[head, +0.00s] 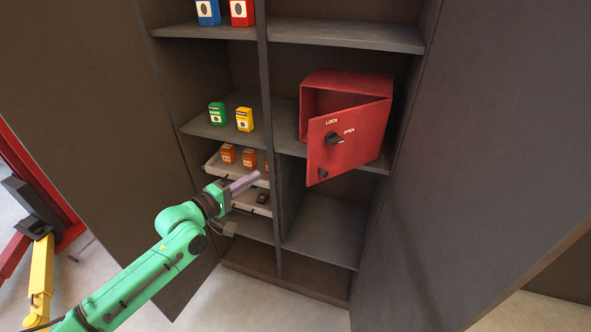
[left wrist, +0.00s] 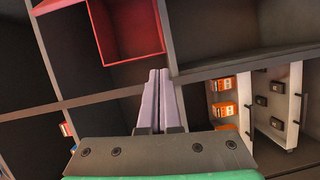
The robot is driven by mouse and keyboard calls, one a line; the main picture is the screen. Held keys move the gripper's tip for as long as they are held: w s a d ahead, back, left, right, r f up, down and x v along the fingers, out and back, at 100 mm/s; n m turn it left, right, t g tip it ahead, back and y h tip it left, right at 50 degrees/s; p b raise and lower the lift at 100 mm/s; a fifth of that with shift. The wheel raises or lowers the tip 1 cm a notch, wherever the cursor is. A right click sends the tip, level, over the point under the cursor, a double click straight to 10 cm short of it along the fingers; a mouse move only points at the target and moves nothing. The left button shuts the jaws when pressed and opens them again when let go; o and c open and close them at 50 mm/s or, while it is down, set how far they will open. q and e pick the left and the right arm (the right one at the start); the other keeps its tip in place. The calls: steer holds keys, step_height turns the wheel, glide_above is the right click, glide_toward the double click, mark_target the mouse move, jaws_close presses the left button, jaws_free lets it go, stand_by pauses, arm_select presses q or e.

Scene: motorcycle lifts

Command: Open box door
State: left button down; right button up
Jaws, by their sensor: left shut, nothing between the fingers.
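The red box (head: 345,82) sits on the right middle shelf of the cabinet. Its red door (head: 350,148) stands partly open, swung out past the shelf's front edge, with a dark knob (head: 335,138) marked LOCK and OPEN and a smaller dark knob (head: 323,173) below. My left gripper (head: 246,182) is shut and empty, left of and below the door, apart from it. In the left wrist view the shut fingers (left wrist: 158,98) point toward the cabinet, and the open red box (left wrist: 130,35) shows above them. My right gripper is not in view.
Cabinet doors stand open at left (head: 90,75) and right (head: 480,150). A vertical divider (head: 267,120) splits the shelves. Small green (head: 217,113) and yellow (head: 244,119) boxes stand on the left shelf, with orange boxes (head: 228,153) in a tray below. The lower right compartment is empty.

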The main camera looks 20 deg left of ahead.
arm_select(q)
steer(key=d+r+h, duration=0.2)
steer(key=d+r, duration=0.2)
steer(key=p+x, duration=0.2)
steer(key=x, duration=0.7)
steer(key=s+d+p, duration=0.1)
steer(key=p, duration=0.1)
steer(key=s+d+p, duration=0.1)
steer(key=s, duration=0.1)
steer(key=shift+s+d+p, duration=0.1)
steer(key=shift+d+p, duration=0.05)
steer(key=shift+p, duration=0.25)
steer(key=shift+f, duration=0.15)
steer(key=shift+y, duration=0.3)
